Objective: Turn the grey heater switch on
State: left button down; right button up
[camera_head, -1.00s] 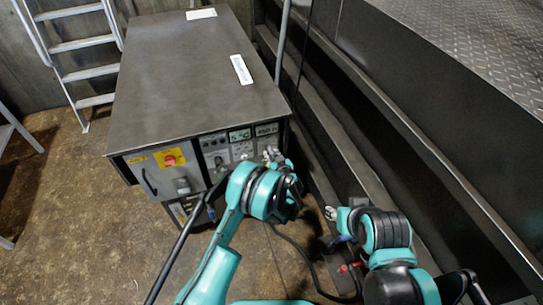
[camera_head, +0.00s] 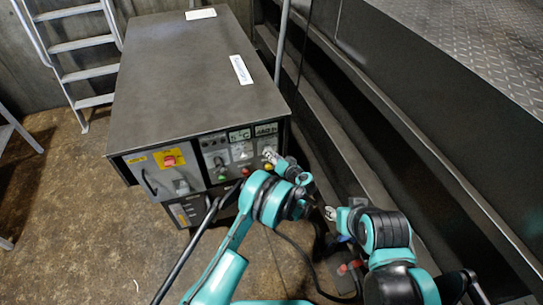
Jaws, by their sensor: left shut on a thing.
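The control panel (camera_head: 232,158) is on the front of the grey metal cabinet (camera_head: 190,75), with small displays along its top and knobs below them. My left gripper (camera_head: 269,154) is at the right part of this panel, under the right display (camera_head: 266,130). Its fingers are shut on the grey heater switch, which they largely hide, so its exact angle cannot be read. My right gripper (camera_head: 331,212) hangs right of the cabinet, apart from the panel. It is too small to tell whether it is open.
A red knob on a yellow plate (camera_head: 170,160) is on the panel's left. Green, red and yellow buttons sit low on the panel. A dark stepped metal structure (camera_head: 430,150) runs along the right. A ladder (camera_head: 85,45) stands at back left.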

dwell(0.3)
pick_arm(q)
jog(key=c, duration=1.6)
grip_release()
jog(key=v, duration=1.2)
